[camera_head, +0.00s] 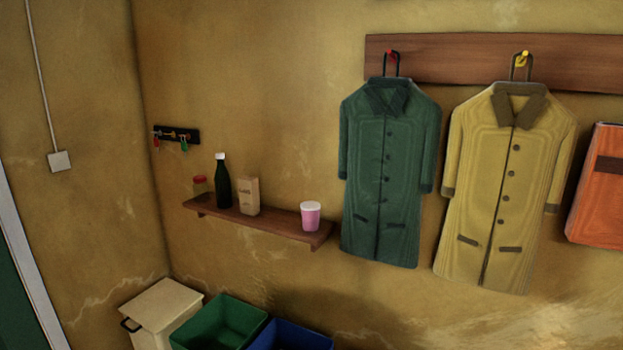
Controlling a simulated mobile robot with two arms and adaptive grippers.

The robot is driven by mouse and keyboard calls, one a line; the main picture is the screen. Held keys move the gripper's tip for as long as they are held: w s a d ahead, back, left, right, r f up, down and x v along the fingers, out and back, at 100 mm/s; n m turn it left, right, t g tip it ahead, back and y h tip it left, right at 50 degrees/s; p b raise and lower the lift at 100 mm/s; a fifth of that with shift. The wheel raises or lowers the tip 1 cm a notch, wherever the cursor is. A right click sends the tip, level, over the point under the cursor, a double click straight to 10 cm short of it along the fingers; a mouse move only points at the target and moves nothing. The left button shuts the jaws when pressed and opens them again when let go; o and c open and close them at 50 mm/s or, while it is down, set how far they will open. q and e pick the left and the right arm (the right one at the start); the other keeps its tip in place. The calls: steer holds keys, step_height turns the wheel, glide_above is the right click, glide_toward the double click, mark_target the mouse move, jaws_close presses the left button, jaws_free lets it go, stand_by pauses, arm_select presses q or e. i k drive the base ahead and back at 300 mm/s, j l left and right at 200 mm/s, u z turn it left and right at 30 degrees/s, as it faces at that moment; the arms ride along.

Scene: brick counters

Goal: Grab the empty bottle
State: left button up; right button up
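A dark green bottle (222,182) with a white cap stands upright on a wooden wall shelf (271,224). I cannot tell whether the bottle is empty. Neither of my grippers shows in the head view.
A pink cup (311,216) stands at the shelf's right end. Below are a cream lidded bin (165,304), a green bin (219,321) and a blue bin (290,336). A green coat (388,170) and a yellow coat (505,185) hang to the right.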

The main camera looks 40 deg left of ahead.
mark_target(223, 185)
steer(key=j+z, duration=0.2)
steer(key=j, duration=0.25)
steer(key=k+j+z, duration=0.15)
steer(key=j, duration=0.3)
steer(key=j+z, duration=0.2)
steer(key=j, duration=0.25)
steer(key=k+j+z, duration=0.15)
steer(key=j, duration=0.25)
steer(key=k+j+z, duration=0.2)
steer(key=j, duration=0.25)
steer(key=k+j+z, duration=0.2)
steer(key=j, duration=0.2)
steer(key=k+j+z, duration=0.15)
steer(key=j, duration=0.2)
